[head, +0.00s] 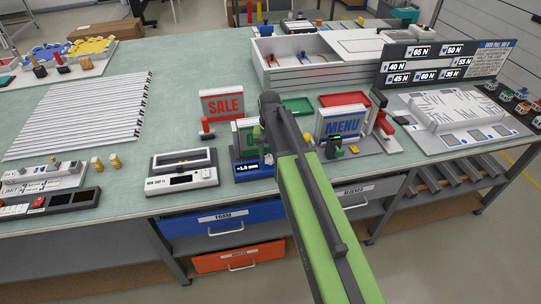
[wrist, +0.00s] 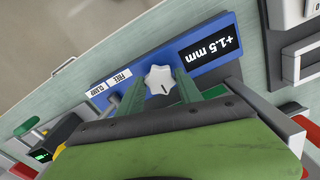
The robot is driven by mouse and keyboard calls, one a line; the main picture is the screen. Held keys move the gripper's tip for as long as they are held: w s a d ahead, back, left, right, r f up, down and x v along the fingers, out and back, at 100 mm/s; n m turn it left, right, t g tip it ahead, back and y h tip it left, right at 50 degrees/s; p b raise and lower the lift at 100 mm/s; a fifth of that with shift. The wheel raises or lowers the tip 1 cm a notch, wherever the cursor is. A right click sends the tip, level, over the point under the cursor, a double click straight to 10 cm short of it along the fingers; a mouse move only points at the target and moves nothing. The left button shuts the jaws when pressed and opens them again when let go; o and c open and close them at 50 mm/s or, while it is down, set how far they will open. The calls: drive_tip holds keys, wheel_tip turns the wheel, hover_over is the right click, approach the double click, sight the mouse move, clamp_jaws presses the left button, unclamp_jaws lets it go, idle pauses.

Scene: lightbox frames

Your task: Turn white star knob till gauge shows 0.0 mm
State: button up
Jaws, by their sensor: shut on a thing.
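The white star knob (wrist: 159,79) sits on a blue base (wrist: 205,65) in the wrist view, with a dark mark on its face. The gauge (wrist: 208,48) on the same base reads +1.5 mm; in the head view this gauge (head: 248,169) stands at the bench's front edge. My gripper (wrist: 160,87) is shut on the knob, with a green finger on either side of it.
Labels reading FREE and CLAMP (wrist: 108,85) are beside the knob on the base. A SALE sign (head: 222,105) stands behind, and a MENU sign (head: 341,122) stands to the right. A white device (head: 183,173) is to the left. Drawers (head: 222,219) lie below the bench top.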

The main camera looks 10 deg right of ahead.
drive_tip(key=shift+d, duration=0.15)
drive_tip(key=c, duration=0.3)
drive_tip(key=shift+m, duration=0.5)
drive_tip(key=m, duration=0.4)
drive_tip(key=shift+m, duration=0.4)
drive_tip(key=m, duration=0.3)
drive_tip(key=shift+m, duration=0.3)
drive_tip(key=shift+a+m, duration=0.2)
drive_tip(key=shift+m, duration=1.7)
